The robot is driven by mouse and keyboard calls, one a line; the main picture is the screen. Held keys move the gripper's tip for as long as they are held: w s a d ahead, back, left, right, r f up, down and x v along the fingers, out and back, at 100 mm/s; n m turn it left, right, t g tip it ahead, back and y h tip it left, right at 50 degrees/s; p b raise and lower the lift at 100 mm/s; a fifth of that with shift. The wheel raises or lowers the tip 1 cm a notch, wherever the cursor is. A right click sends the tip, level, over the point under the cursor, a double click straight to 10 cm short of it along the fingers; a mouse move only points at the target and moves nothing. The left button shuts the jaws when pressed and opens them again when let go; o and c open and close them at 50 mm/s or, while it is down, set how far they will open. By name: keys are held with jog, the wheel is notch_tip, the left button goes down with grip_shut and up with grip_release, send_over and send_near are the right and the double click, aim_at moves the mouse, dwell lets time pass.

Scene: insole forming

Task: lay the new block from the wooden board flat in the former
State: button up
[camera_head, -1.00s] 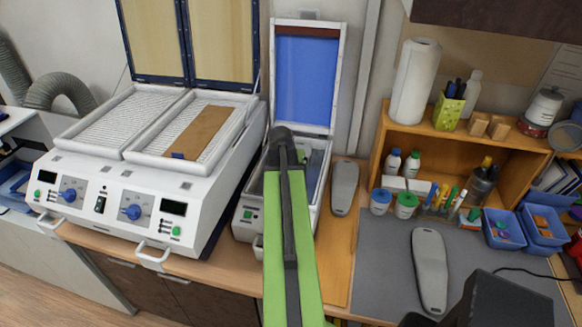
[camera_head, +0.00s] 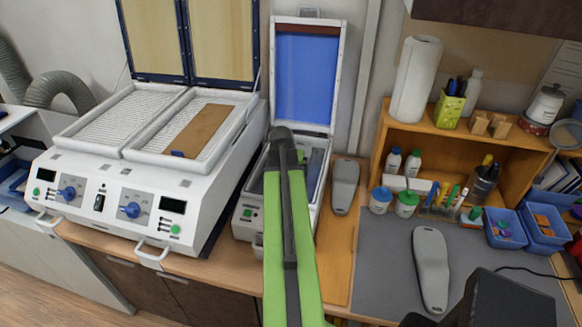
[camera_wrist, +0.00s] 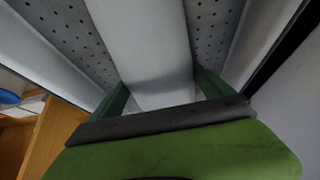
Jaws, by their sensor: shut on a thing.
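The former (camera_head: 246,216) is a white box with its blue-lined lid (camera_head: 305,80) standing open. In the wrist view its perforated grey bed (camera_wrist: 75,25) lies below my gripper, with pale walls on both sides. My gripper (camera_wrist: 162,92) is shut on a long pale grey block (camera_wrist: 145,45), one green finger on each side. The block stretches away lengthwise over the bed; I cannot tell whether it touches it. In the head view my green arm hides the gripper and most of the block. The wooden board (camera_head: 339,255) is right of the former.
One grey block (camera_head: 345,187) lies on the board's far part. Another grey block (camera_head: 430,270) lies on the grey mat (camera_head: 385,265). A white heater (camera_head: 110,180) with open lids stands close on the left. A wooden shelf (camera_head: 448,137) with bottles stands at right.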

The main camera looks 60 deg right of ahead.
jog(key=o, duration=1.7)
